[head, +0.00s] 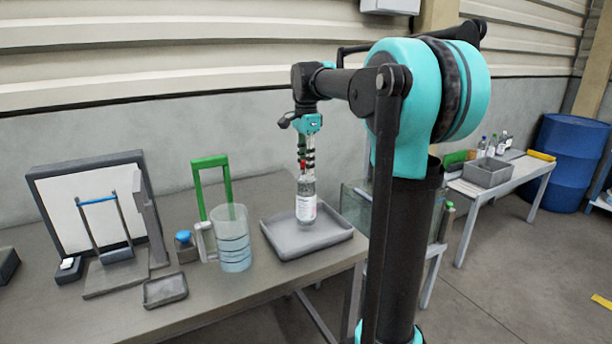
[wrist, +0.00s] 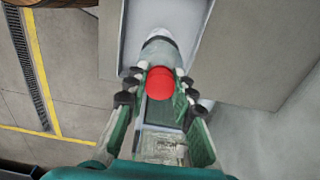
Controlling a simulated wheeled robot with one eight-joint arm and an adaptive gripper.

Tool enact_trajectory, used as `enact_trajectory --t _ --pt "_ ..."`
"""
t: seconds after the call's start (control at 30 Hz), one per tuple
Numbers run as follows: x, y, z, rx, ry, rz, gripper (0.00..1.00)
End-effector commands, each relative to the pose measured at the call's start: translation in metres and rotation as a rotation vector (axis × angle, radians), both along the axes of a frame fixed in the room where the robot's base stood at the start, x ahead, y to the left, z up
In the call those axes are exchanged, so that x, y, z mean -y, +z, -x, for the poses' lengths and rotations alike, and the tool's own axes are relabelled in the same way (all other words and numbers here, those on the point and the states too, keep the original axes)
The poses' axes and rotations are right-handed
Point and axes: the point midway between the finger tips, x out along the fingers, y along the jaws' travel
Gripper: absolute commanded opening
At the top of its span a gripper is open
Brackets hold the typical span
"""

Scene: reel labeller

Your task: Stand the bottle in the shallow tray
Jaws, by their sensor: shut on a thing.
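The bottle (head: 306,200) is clear with a white label and a red cap (wrist: 160,84). It is upright in the head view, with its base over or on the floor of the shallow grey tray (head: 284,241). I cannot tell whether the base touches the tray. My gripper (head: 305,160) points down and is shut on the bottle near its top. In the wrist view the fingers stand on both sides of the red cap, and the tray (wrist: 137,22) lies below the bottle.
A clear measuring beaker (head: 234,240) stands just left of the tray. A green-handled frame (head: 210,162), a blue-capped jar (head: 185,246) and a small dark dish (head: 165,290) are farther left. The table's right edge is close to the tray.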

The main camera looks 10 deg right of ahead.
Motion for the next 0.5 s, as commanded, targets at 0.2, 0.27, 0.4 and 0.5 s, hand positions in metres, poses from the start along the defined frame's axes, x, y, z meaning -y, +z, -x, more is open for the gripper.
enact_trajectory --t 0.2,0.27,0.4,0.5 --pt "0.0 -0.019 0.0 0.0 0.0 0.0 0.0" --pt "0.0 -0.027 0.0 0.0 0.0 0.0 0.0" --pt "0.0 -0.039 0.0 0.0 0.0 0.0 0.0" --pt "0.0 -0.039 0.0 0.0 0.0 0.0 0.0"
